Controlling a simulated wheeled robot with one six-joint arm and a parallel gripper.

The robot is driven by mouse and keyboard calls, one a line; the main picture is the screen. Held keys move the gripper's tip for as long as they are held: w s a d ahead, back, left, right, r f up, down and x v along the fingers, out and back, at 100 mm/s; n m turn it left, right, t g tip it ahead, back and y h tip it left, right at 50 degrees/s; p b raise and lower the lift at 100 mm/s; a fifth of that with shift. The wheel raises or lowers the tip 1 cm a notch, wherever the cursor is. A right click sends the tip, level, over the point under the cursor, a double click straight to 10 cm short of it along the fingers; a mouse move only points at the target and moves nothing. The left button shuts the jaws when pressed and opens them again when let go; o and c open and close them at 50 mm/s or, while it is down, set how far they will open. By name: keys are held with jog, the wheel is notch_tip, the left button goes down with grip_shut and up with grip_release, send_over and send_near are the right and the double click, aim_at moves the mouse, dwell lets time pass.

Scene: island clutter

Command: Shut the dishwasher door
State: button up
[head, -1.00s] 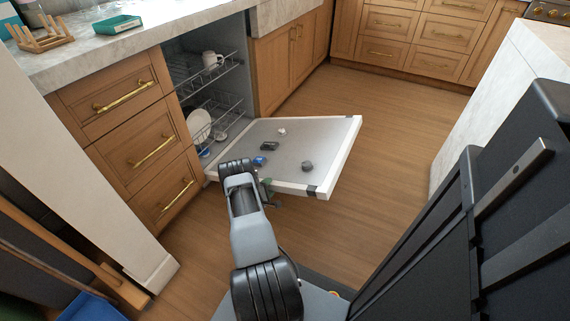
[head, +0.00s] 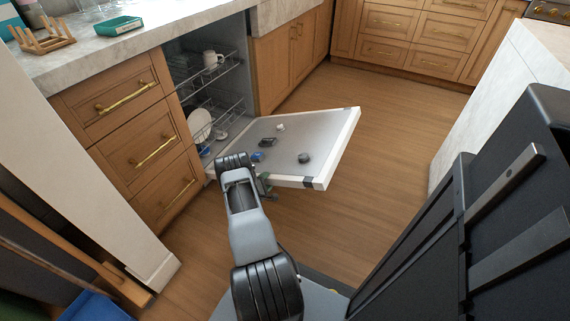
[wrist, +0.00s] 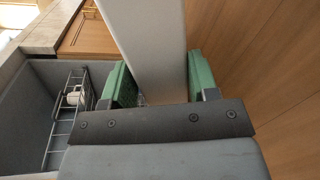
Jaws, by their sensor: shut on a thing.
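The dishwasher door (head: 320,135) is folded down and open, tilted somewhat above level, with its inner face up. My gripper (head: 265,185) is at the door's near side edge, partly hidden behind my wrist in the head view. In the wrist view, the green fingers of my gripper (wrist: 160,85) stand on both sides of the door (wrist: 150,45) and are shut on its edge. The dishwasher's opening shows two wire racks (head: 213,108), which appear to be inside the tub.
Several small dark, white and blue parts, including a dark knob (head: 304,158), lie on the door's inner face. A white mug (head: 210,58) is in the upper rack and a plate (head: 199,124) in the lower. Drawers (head: 150,150) flank the left. Wooden floor (head: 395,130) is clear beyond the door.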

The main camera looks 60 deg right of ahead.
jog(key=shift+w+r, duration=0.25)
jog(key=shift+r, duration=0.2)
jog(key=shift+w+r, duration=0.15)
jog(key=shift+r, duration=0.1)
jog(key=o, duration=1)
jog(key=shift+f, duration=0.15)
jog(key=a+p, duration=0.1)
jog(key=a, duration=0.3)
jog(key=a+r+p, duration=0.1)
jog(key=a, duration=0.4)
jog(key=w+a+r+p, duration=0.1)
jog(key=a+p, duration=0.1)
jog(key=a, duration=0.2)
jog(key=shift+a+r, duration=0.25)
